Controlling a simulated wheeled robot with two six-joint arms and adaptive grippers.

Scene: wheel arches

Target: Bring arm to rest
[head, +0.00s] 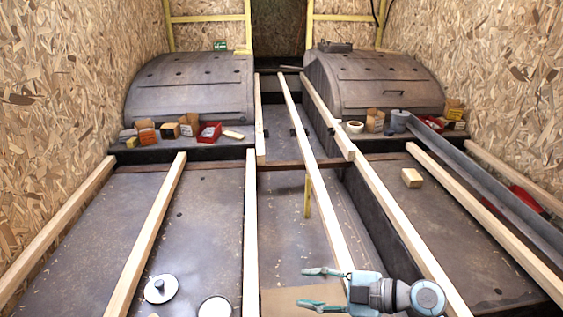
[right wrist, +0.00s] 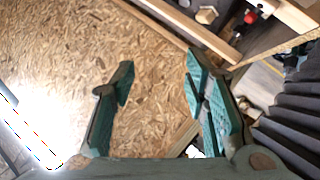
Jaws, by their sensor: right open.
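My right gripper (head: 318,288) shows at the bottom of the head view, its fingers pointing left. The fingers are spread apart with nothing between them. In the right wrist view the same gripper (right wrist: 158,88) is open, with a particle board surface (right wrist: 60,50) beyond the fingers. My left gripper does not show in the head view.
Long pale wooden battens (head: 152,232) run along the dark floor (head: 210,215). Two wheel arches (head: 190,88) stand at the back, with small boxes (head: 188,124) and a red tray (head: 209,132) before the left one. A wood block (head: 411,178) lies right. Particle board walls flank both sides.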

